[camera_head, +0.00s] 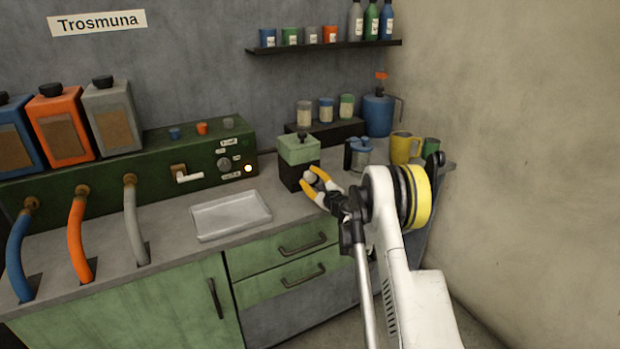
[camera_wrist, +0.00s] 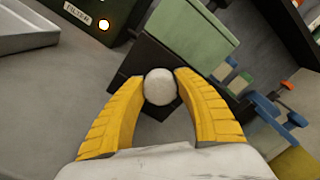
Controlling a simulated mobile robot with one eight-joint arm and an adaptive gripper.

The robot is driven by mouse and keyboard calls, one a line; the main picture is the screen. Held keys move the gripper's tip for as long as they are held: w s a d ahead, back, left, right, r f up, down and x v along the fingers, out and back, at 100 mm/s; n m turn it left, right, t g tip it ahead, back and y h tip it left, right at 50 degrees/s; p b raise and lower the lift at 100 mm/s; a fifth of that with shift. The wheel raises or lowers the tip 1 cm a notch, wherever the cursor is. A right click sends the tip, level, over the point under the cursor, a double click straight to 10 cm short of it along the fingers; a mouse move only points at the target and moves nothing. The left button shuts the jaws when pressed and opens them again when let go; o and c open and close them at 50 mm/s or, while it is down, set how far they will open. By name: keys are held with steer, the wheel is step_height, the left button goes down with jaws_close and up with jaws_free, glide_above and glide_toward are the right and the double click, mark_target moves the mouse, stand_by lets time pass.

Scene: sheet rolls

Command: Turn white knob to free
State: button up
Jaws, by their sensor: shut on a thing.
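A round white knob (camera_wrist: 160,86) sits on the front of a small machine with a light green top (camera_head: 298,150) and a dark lower body (camera_head: 292,177). My gripper (camera_head: 312,178) has yellow fingers and is shut on the knob, with one fingertip on each side of it. In the wrist view the gripper (camera_wrist: 160,88) covers part of the dark face around the knob. No marking on the knob can be read.
A metal tray (camera_head: 230,237) lies left of the machine. A green panel with a dial and lit lamp (camera_head: 248,168) stands behind it. A blue-lidded jug (camera_head: 358,153) and a yellow mug (camera_head: 400,147) stand close on the right. The counter between tray and machine is clear.

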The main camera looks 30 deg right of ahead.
steer(key=n, duration=0.5)
steer(key=shift+n, duration=0.3)
steer(key=n, duration=0.5)
steer(key=shift+f+n, duration=0.1)
steer(key=shift+n, duration=0.2)
steer(key=n, duration=1.1)
steer(key=shift+f, duration=0.1)
steer(key=o, duration=1.2)
